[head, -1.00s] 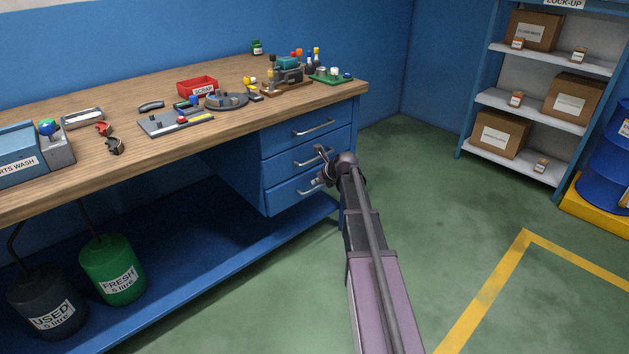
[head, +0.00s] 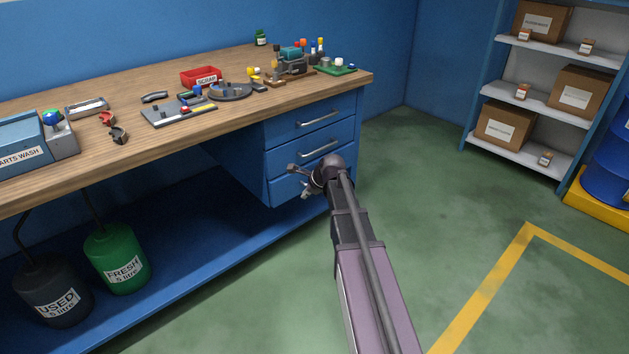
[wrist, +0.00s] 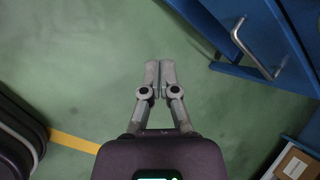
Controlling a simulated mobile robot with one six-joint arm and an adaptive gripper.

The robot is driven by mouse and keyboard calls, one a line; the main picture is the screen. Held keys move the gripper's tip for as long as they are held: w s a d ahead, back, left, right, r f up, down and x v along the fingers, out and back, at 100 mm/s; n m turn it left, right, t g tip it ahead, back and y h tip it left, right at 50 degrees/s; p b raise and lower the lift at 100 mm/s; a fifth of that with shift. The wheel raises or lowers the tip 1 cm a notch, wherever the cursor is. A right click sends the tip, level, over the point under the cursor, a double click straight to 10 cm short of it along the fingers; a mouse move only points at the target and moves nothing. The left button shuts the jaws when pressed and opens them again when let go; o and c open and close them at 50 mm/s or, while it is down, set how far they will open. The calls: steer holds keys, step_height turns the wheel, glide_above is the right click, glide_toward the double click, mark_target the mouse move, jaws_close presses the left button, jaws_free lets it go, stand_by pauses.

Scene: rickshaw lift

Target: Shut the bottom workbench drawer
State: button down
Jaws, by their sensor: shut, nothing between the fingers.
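The workbench has a stack of three blue drawers under its right end. The bottom drawer (head: 281,190) is partly hidden behind my gripper and arm. Its face looks about in line with the drawers above, but I cannot tell whether a small gap remains. My gripper (head: 294,175) is in front of the bottom drawer's face in the head view. In the wrist view my gripper (wrist: 159,75) has its fingers together, empty, over green floor. A drawer handle (wrist: 252,48) on a blue front shows to its right, apart from the fingers.
The middle drawer (head: 318,150) and top drawer (head: 315,118) look shut. A blue lower shelf (head: 190,275) runs under the bench, with a green container (head: 115,260) and a black one (head: 52,290). Open green floor (head: 430,200) lies right of the bench, before the shelving unit (head: 530,95).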

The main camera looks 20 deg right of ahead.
steer(key=s+a+f+n+g+h, duration=0.1)
steer(key=s+a+n, duration=0.3)
steer(key=s+n, duration=0.4)
steer(key=s+a+f+n+g+h, duration=0.1)
steer(key=s+a+n+g, duration=0.2)
steer(key=s+n, duration=0.4)
steer(key=s+a+f+n+g+h, duration=0.1)
steer(key=s+a+n+g, duration=0.1)
steer(key=s+a+n, duration=0.3)
steer(key=shift+s+a+n, duration=0.2)
steer(key=shift+s+n, duration=1.6)
steer(key=shift+s, duration=0.6)
steer(key=shift+f, duration=0.1)
